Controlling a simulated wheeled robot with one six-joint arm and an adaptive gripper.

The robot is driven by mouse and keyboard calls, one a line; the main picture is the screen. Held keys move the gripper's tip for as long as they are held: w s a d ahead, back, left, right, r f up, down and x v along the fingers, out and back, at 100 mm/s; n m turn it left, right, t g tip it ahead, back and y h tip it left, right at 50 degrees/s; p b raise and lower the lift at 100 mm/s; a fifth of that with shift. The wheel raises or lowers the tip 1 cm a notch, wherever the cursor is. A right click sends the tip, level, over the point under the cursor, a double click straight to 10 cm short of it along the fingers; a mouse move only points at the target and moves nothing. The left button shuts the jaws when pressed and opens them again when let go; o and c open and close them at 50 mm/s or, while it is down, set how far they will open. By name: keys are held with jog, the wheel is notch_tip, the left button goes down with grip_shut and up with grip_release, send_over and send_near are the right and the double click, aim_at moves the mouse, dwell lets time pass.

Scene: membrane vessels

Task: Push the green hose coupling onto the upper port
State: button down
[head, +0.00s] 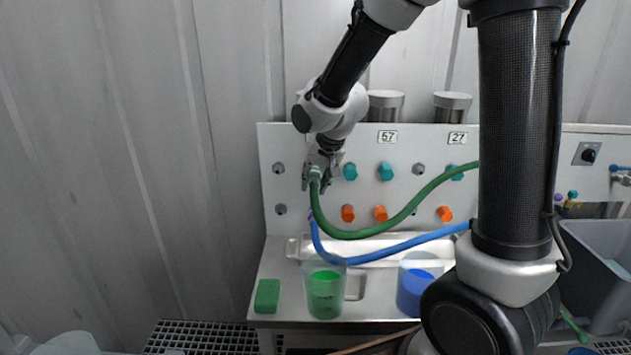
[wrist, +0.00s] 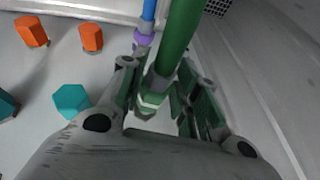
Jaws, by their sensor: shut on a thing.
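My gripper (head: 316,180) is at the left part of the white panel, in front of its upper row of fittings. It is shut on the green hose coupling (wrist: 152,101), which sits between the pads in the wrist view. The green hose (head: 351,234) hangs from it and curves away to the right. The upper port cannot be made out; my gripper and the coupling cover that spot, so I cannot tell whether they touch. Below, a blue hose (head: 389,252) ends in a purple coupling (wrist: 144,39) at the panel.
Teal knobs (head: 386,172) and orange knobs (head: 380,213) stick out of the panel (head: 300,140) to the right. On the bench below stand a green-filled beaker (head: 325,292), a blue-filled beaker (head: 413,292) and a green block (head: 267,296). The wall left of the panel is clear.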

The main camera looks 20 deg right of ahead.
jog(key=shift+w+d, duration=0.2)
jog(key=shift+w, duration=0.4)
jog(key=shift+w+d, duration=0.2)
jog(key=shift+w, duration=0.35)
jog(key=c, duration=1)
grip_release()
jog(key=v, duration=1.2)
jog(key=s+d+n, duration=0.1)
jog(key=s+d, duration=0.3)
jog(key=s, duration=0.4)
jog(key=s+d+n, duration=0.1)
jog(key=s+d, duration=0.3)
jog(key=s, duration=0.4)
jog(key=s+d+r+n+h, duration=0.1)
jog(key=s+d, duration=0.3)
jog(key=s, duration=0.4)
jog(key=shift+s+d+n+g, duration=0.2)
jog(key=shift+n+g, duration=0.2)
jog(key=shift+n, duration=0.2)
